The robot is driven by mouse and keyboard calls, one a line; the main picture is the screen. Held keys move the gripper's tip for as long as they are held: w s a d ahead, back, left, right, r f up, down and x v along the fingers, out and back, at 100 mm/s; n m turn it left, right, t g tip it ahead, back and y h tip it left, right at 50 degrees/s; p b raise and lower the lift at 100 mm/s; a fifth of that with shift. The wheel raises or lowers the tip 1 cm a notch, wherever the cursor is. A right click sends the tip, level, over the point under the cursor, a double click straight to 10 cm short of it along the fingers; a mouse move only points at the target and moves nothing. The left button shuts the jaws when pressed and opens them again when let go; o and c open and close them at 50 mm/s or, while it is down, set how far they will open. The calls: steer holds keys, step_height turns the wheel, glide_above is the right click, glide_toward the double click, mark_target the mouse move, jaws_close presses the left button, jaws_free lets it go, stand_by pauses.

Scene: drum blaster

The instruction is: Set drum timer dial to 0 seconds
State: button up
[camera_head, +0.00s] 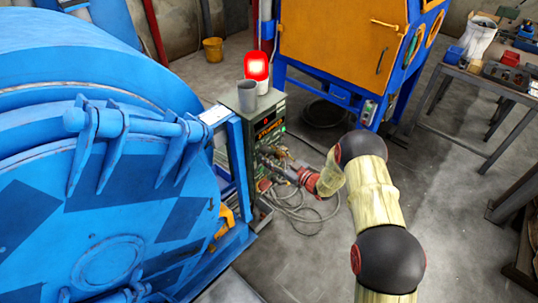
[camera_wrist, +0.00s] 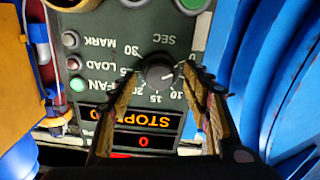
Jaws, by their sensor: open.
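The timer dial (camera_wrist: 160,72) is a round black knob with a small white mark on a dark green control panel (camera_wrist: 105,15). The wrist view shows the panel upside down. A printed scale runs around the dial, with 0 at its right and 30 at its upper left. I cannot tell exactly which number the mark points to. My gripper (camera_wrist: 164,77) is open, its fingers on either side of the dial, with visible gaps to the knob. They cover part of the scale. In the head view my gripper (camera_head: 276,162) is in front of the control box (camera_head: 238,128), and hides the dial.
An orange display (camera_wrist: 146,119) reading STOPPED, partly hidden, and a red 0 lie below the dial. Several buttons, one lit green (camera_wrist: 78,84), are at left. The blue drum (camera_head: 110,190) stands close left.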

steer(key=shift+w+a, duration=0.45)
steer(key=shift+w, duration=0.05)
steer(key=c, duration=0.3)
steer(key=c, duration=0.8)
steer(key=shift+c, duration=0.3)
